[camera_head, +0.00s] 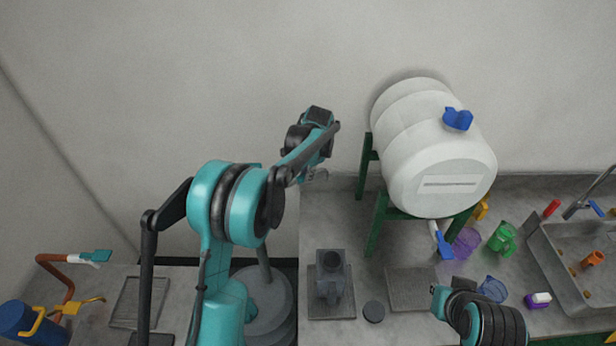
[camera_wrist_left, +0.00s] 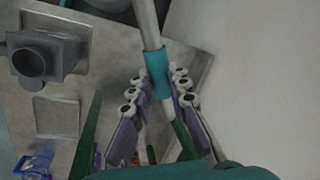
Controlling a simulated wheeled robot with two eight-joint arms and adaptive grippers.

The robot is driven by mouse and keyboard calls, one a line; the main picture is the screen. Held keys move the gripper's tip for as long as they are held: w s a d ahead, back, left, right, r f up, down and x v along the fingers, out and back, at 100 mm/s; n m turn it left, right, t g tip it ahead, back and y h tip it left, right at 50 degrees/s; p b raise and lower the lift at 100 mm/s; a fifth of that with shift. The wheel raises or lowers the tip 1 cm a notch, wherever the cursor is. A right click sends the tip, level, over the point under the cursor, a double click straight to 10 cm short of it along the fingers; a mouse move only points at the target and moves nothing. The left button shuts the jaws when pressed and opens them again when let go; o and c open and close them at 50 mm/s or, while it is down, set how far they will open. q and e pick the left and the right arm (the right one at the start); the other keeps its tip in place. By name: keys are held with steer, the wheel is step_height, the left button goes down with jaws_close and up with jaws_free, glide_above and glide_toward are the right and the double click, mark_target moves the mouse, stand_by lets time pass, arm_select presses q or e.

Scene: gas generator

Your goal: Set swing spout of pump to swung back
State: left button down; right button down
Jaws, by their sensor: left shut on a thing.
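My left gripper (camera_head: 316,174) is held out in front of the wall, left of the white tank. In the left wrist view its two padded fingers (camera_wrist_left: 158,108) stand either side of a pale pipe with a teal sleeve (camera_wrist_left: 156,72), which I take to be the swing spout, and are shut on it. The pipe runs from the top of that view down between the fingers. My own arm covers much of the pump area in the head view, so the spout's angle cannot be told there. Part of my right arm (camera_head: 488,322) shows at the lower right; its fingers do not show.
A white tank (camera_head: 432,150) stands on a green frame (camera_head: 376,222) on the counter. A grey machine with a round mouth (camera_head: 328,282), a grate (camera_head: 412,287), cups and a sink (camera_head: 578,255) lie along the counter. A blue canister (camera_head: 18,318) is at far left.

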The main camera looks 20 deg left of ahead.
arm_select(q)
steer(key=shift+a, duration=0.15)
steer(key=c, duration=1.8)
jaws_free()
steer(key=o, duration=0.4)
steer(key=shift+c, duration=0.2)
steer(key=shift+w+a, duration=0.1)
steer(key=shift+r, duration=0.2)
steer(key=v, duration=1.1)
steer(key=shift+r, duration=0.25)
